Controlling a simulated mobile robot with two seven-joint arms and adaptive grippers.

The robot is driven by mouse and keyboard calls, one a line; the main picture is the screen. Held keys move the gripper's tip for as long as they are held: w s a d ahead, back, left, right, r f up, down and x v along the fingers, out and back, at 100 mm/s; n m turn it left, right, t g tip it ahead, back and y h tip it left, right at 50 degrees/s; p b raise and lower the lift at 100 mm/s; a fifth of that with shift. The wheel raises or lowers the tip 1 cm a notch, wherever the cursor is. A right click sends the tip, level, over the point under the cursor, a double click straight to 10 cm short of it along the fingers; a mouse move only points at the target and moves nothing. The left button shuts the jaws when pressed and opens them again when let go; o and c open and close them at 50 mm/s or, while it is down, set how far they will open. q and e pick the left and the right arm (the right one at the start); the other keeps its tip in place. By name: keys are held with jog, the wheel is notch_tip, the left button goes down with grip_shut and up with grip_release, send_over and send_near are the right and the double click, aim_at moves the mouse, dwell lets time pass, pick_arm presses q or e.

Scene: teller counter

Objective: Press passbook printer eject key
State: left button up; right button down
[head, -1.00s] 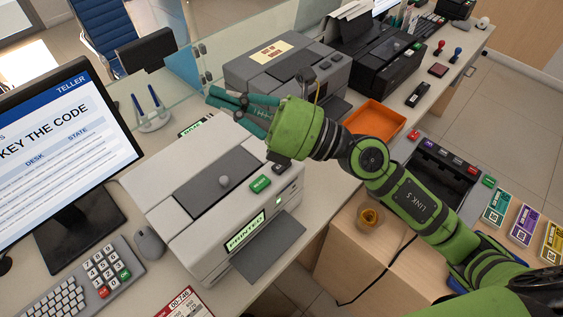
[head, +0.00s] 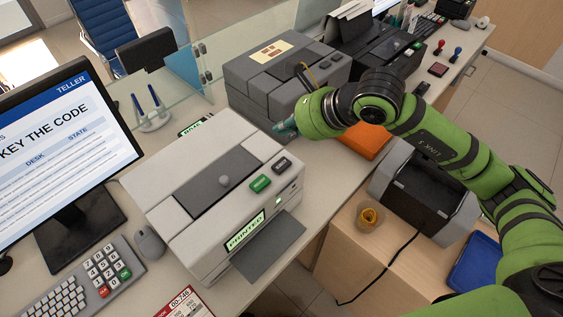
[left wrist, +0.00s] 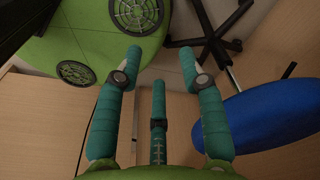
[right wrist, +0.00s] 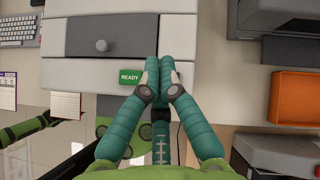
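The light grey passbook printer (head: 215,140) stands on the counter, with a dark sloped panel and round knob on top. A green key (head: 260,183) and a dark key (head: 282,166) sit near its right front edge. Its front label (head: 245,231) seems to read PRINTED. My right gripper (head: 284,128) is above the printer's right side, apart from the dark key. In the right wrist view its fingers (right wrist: 158,62) are together and empty, just right of the green READY key (right wrist: 130,76); they hide the dark key. My left gripper (left wrist: 161,60) is open and empty.
A grey machine (head: 270,75) stands behind the printer, with an orange tray (head: 365,141) to its right. A monitor (head: 65,150), keypad (head: 105,268) and mouse (head: 149,243) are at left. A pen stand (head: 154,120) is behind. A wooden cabinet (head: 340,265) stands at right front.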

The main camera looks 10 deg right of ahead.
aim_at(284, 165)
jog(key=shift+f, duration=0.1)
notch_tip(284, 165, down, 8)
jog(key=b, duration=0.5)
jog(key=shift+f+b, duration=0.3)
jog(key=shift+b, duration=0.35)
dwell(0.7)
jog(key=shift+f+b, duration=0.4)
jog(key=shift+b, duration=0.3)
